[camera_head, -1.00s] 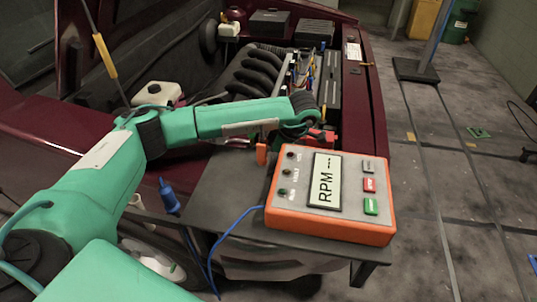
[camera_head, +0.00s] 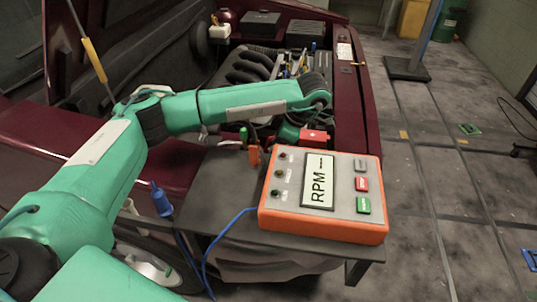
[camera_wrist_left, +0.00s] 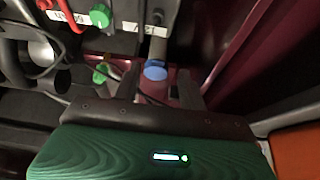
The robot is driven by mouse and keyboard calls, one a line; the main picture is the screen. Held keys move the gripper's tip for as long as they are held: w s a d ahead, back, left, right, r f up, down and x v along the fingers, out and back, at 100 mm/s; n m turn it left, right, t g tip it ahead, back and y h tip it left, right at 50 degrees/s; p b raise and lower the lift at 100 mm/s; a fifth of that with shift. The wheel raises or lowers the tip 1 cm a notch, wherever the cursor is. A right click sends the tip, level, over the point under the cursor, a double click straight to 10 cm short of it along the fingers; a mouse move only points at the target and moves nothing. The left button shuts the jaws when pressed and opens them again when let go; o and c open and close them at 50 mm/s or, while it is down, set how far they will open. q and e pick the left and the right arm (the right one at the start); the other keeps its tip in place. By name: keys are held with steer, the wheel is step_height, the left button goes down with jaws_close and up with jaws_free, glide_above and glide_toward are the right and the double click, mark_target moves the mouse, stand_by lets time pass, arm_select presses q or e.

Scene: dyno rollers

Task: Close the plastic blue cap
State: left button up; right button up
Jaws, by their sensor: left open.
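The blue cap (camera_wrist_left: 155,70) shows in the left wrist view at the end of a grey tube, below a dark box. My left gripper (camera_wrist_left: 160,82) is open, with one dark finger on each side of the cap in that view. I cannot tell whether the fingers reach around the cap or touch it. Whether the cap is open or closed is unclear. In the head view my left arm reaches over the engine bay, and its fingertips are hidden. My right gripper is not in view.
An orange RPM meter (camera_head: 335,222) sits on a dark shelf at the car's front. A blue connector (camera_head: 161,199) hangs left of it. Green knobs (camera_wrist_left: 100,16) and a red cable (camera_wrist_left: 66,14) are near the cap. The floor at right is mostly clear.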

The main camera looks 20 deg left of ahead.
arm_select(q)
steer(key=v, duration=0.7)
steer(key=shift+p, duration=0.3)
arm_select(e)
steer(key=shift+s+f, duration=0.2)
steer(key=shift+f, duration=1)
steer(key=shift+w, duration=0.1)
